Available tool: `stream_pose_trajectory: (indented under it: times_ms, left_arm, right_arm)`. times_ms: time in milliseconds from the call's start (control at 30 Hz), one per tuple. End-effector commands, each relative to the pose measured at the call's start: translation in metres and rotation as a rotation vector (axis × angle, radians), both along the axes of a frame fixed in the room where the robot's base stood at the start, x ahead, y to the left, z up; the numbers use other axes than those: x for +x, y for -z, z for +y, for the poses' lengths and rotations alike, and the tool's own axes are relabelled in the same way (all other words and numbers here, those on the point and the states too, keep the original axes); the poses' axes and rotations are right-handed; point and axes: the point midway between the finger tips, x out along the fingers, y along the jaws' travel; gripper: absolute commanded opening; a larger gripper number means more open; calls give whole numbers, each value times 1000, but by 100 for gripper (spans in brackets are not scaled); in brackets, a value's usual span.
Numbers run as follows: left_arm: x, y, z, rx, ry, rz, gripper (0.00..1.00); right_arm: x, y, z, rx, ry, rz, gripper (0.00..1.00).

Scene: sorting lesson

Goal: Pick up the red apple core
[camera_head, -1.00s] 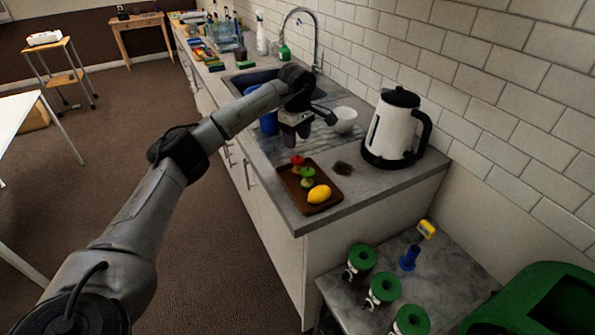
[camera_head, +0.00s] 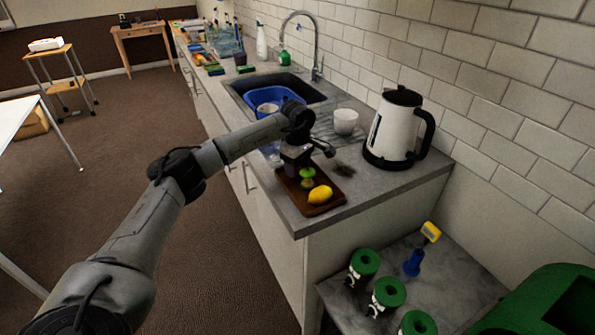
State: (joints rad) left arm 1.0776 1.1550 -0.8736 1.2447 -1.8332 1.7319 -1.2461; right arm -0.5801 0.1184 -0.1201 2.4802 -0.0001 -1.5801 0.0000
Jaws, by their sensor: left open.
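A brown tray (camera_head: 294,190) lies on the counter near its front end. A yellow lemon (camera_head: 320,194) and a green apple core (camera_head: 307,176) are on it. My left gripper (camera_head: 291,169) points down over the back left part of the tray, just behind the green core. It is open. The red apple core is not visible now; the gripper covers the spot where it showed earlier. I cannot tell whether it lies between the fingers. My right gripper is out of view.
A white cup (camera_head: 345,121) and a white kettle (camera_head: 394,130) stand behind and right of the tray. A blue tub (camera_head: 262,97) sits in the sink. Green-lidded jars (camera_head: 387,292) stand on a lower surface in front.

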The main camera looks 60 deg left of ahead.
Motion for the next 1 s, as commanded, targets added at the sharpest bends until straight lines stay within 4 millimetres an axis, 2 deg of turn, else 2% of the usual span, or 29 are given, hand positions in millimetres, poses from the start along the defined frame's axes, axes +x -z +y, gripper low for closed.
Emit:
stream_pose_trajectory:
  times_ms: [100, 300, 633, 867, 1000]
  left_arm:
    - [0, 10, 0, 0, 0, 0, 52]
    - [0, 9, 0, 0, 0, 0, 52]
    - [0, 9, 0, 0, 0, -1, 22]
    - [0, 7, 0, -1, 0, -1, 22]
    - [0, -9, 0, 0, 0, -3, 22]
  right_arm:
    - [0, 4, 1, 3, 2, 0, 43]
    - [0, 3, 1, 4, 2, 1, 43]
    - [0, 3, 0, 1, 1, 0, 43]
    - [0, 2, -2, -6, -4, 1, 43]
    - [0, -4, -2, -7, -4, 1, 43]
